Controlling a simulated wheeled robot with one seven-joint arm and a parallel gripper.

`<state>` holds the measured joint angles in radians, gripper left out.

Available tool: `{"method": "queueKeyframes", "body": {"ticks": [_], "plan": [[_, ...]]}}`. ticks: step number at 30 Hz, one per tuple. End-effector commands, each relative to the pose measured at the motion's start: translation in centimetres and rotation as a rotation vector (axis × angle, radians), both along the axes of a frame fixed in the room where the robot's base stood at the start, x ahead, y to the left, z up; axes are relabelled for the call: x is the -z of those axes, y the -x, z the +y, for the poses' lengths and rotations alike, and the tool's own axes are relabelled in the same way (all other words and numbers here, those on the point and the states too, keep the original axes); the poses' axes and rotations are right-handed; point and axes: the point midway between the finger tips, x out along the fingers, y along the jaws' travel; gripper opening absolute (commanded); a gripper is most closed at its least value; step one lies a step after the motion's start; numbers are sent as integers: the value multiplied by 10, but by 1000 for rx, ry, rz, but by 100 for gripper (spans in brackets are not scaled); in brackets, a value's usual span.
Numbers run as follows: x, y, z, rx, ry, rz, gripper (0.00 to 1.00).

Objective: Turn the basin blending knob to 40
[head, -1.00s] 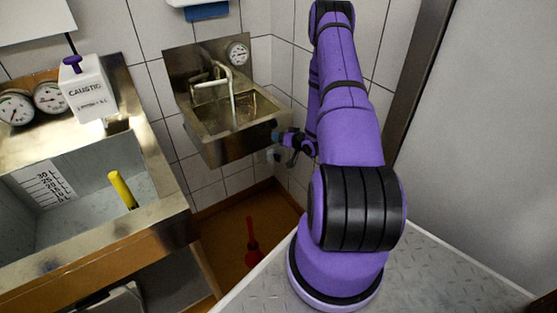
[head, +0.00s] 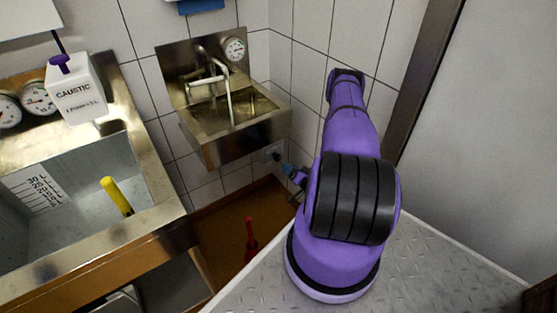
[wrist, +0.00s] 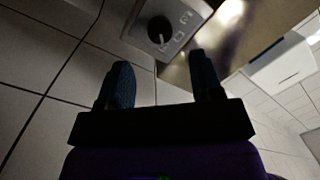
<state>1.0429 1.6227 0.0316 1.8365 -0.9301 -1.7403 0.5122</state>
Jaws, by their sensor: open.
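The basin blending knob (wrist: 159,30) is round and black, with a pale pointer line, on a grey plate (wrist: 180,18) marked with pale figures, partly cut off by the top edge of the wrist view. I cannot read its setting. In the head view the plate shows small on the wall under the basin's right side (head: 274,153). My gripper (wrist: 162,82) is open and empty. Its two dark fingers point toward the knob, one on each side in the picture, apart from it. In the head view my gripper (head: 288,170) is just below and right of the plate, partly hidden by my arm.
The steel hand basin (head: 225,140) with its tap (head: 230,95) and round gauge (head: 233,49) hangs above the knob. At left stand a large sink (head: 80,215) and a white caustic container (head: 77,90). A red object (head: 250,240) is on the floor below.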

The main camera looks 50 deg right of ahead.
Motion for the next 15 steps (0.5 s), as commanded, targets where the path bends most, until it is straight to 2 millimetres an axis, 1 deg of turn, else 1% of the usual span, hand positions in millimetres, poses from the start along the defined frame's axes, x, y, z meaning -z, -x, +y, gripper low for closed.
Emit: {"method": "queueKeyframes", "body": {"ticks": [1, 3, 9, 15], "plan": [[-1, -10, -2, -1, 4, -2, 60], [-1, -23, -3, -3, 4, -1, 60], [-1, -55, -8, -1, 4, -1, 60], [0, -74, -10, -1, 2, 0, 60]]}}
